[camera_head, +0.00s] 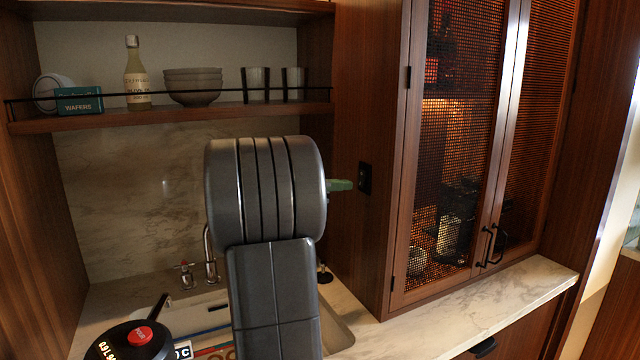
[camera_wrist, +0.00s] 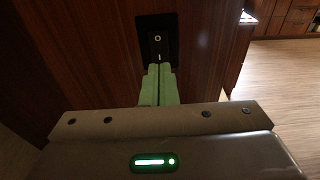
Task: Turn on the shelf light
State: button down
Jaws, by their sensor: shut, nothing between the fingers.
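A small black switch plate (camera_head: 365,178) is set in the wooden side panel of the cabinet, right of the sink. In the wrist view the switch (camera_wrist: 157,38) shows as a black rocker with a circle mark above and a line mark below. My gripper (camera_head: 350,185) has green fingers, shut together and empty. In the wrist view the fingertips (camera_wrist: 160,70) are at the lower edge of the rocker, close to the line mark. I cannot tell whether they touch it. The shelf (camera_head: 180,120) holds several items; no lit lamp shows on it.
A cabinet with mesh doors (camera_head: 465,150) glows orange inside, at the right. The sink and faucet (camera_head: 209,255) are behind my arm. The marble counter (camera_head: 440,318) is clear at the right. The shelf has a thin black rail (camera_head: 220,94).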

aim_at(361, 178)
jog(key=shift+x, duration=1.25)
jog(key=shift+d+p, duration=0.15)
jog(key=shift+p, duration=0.15)
